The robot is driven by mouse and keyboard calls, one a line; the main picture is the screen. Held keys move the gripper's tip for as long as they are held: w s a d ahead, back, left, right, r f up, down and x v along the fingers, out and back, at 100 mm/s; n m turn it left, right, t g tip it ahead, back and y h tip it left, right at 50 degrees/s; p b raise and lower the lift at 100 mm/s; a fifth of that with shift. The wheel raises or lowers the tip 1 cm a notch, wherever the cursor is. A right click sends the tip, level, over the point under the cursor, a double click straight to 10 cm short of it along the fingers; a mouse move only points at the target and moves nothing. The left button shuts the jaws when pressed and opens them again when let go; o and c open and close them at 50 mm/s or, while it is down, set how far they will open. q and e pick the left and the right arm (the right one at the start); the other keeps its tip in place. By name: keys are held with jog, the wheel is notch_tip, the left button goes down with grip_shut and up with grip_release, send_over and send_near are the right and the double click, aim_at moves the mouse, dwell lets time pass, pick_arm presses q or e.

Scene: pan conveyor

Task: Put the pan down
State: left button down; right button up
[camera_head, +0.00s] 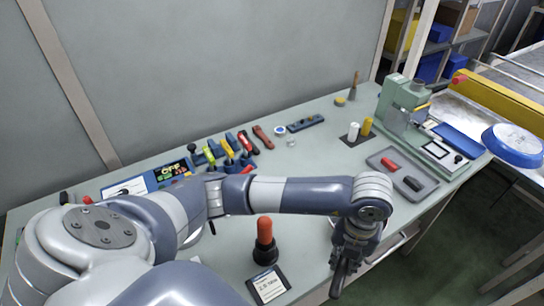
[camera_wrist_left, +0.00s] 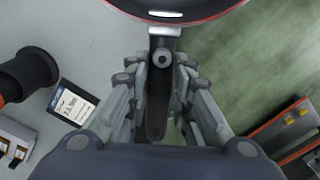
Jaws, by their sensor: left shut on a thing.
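The pan (camera_wrist_left: 200,14) shows at the top of the left wrist view, with a dark body and a red rim. It is cut off by the picture edge. Its dark handle (camera_wrist_left: 156,112) runs down between the fingers of my left gripper (camera_wrist_left: 160,72), which is shut on it. In the head view my left gripper (camera_head: 345,258) is at the front edge of the workbench (camera_head: 315,155). The pan body is mostly hidden there by my arm and gripper. Whether it touches anything cannot be told. My right gripper is not in view.
A red-topped black stand (camera_head: 265,243) and a small labelled card (camera_head: 267,284) are left of my left gripper. A grey tray (camera_head: 402,175) and green press (camera_head: 400,105) are to the right. A blue round object (camera_head: 514,146) lies on the conveyor (camera_head: 480,105). Several tools line the back.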

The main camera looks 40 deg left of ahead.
pick_arm(q)
jog(key=d+n+p, duration=0.1)
jog(key=d+n, duration=0.1)
jog(key=n, duration=0.4)
jog(key=n+b, duration=0.2)
jog(key=n, duration=0.3)
send_over(305, 226)
jog(key=shift+f, duration=0.5)
notch_tip(305, 226, down, 4)
jog(key=shift+r+b, duration=0.2)
jog(key=shift+b, duration=1.05)
jog(key=shift+r, duration=0.1)
jog(key=c, duration=1.4)
grip_release()
